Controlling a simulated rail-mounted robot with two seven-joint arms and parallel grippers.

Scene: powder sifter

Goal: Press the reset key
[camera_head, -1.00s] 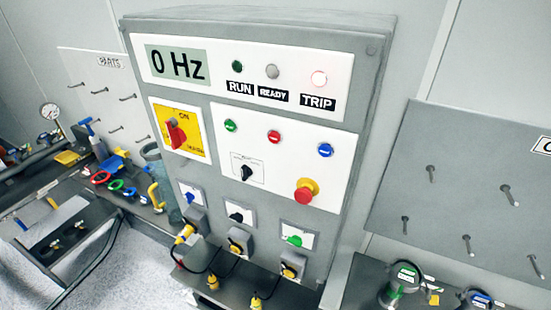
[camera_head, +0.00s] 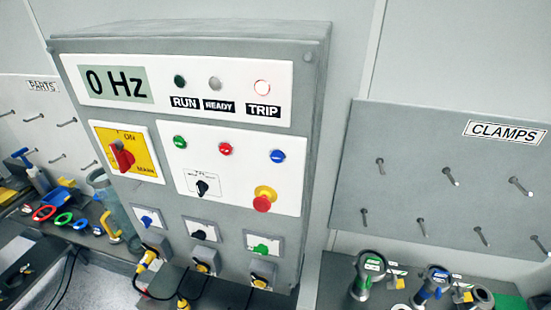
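A grey control cabinet (camera_head: 190,210) stands upright in the middle of the head view. Its upper white panel has a display (camera_head: 115,84) reading "0 Hz" and RUN, READY and TRIP lamps. The TRIP lamp (camera_head: 262,88) glows; the RUN lamp (camera_head: 180,81) and READY lamp (camera_head: 215,83) look unlit. Below are a green button (camera_head: 180,142), a red button (camera_head: 225,149) and a blue button (camera_head: 277,156). Any lettering on them is too small to read, so I cannot tell which is the reset key. Neither of my grippers is in view.
A yellow plate with a red rotary switch (camera_head: 122,155), a black selector (camera_head: 202,187) and a red emergency-stop button (camera_head: 263,200) share the cabinet front. Cabled plugs hang below. The CLAMPS pegboard (camera_head: 450,180) is right, with clamps on a shelf. The PARTS board (camera_head: 40,120) is left.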

